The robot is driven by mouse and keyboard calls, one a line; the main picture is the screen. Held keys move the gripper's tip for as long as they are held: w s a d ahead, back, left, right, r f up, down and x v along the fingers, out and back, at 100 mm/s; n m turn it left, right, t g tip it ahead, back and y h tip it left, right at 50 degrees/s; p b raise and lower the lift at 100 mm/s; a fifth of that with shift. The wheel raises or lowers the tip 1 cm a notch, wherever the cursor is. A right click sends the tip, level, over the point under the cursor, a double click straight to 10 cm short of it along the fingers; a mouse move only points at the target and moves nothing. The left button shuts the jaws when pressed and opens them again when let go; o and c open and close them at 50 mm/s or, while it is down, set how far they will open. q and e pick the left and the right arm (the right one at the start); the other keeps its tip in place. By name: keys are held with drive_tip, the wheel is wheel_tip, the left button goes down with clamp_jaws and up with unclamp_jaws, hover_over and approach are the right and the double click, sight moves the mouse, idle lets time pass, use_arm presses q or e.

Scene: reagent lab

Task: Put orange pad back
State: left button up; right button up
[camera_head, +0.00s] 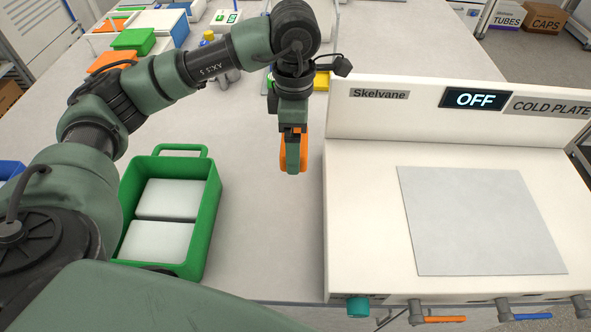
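An orange, flat-topped item (112,62) lies at the far left of the table, partly behind my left arm; I cannot tell for sure that it is the pad. My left gripper (293,168) hangs pointing down over the middle of the table, between the green bin and the cold plate machine. Orange parts show at its tip. My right gripper is out of view.
A green bin (212,215) with two white blocks (158,242) stands at left. The white cold plate machine (360,215), its display (476,98) reading OFF, fills the right. Coloured boxes (135,38) and small bottles stand farther back. Bare table lies between bin and machine.

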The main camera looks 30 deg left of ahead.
use_arm(q)
drive_tip(key=p, duration=0.1)
hover_over(295, 184)
wheel_tip(295, 184, down, 6)
drive_tip(key=shift+f, duration=0.1)
wheel_tip(295, 184, down, 4)
drive_tip(key=shift+f+p, duration=0.1)
drive_tip(key=shift+p, duration=0.35)
drive_tip(key=shift+f, duration=0.2)
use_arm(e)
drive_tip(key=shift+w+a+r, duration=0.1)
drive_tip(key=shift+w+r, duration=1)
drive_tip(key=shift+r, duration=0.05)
use_arm(q)
drive_tip(key=shift+f, duration=0.15)
drive_tip(key=o, duration=1)
drive_tip(key=shift+o, duration=0.2)
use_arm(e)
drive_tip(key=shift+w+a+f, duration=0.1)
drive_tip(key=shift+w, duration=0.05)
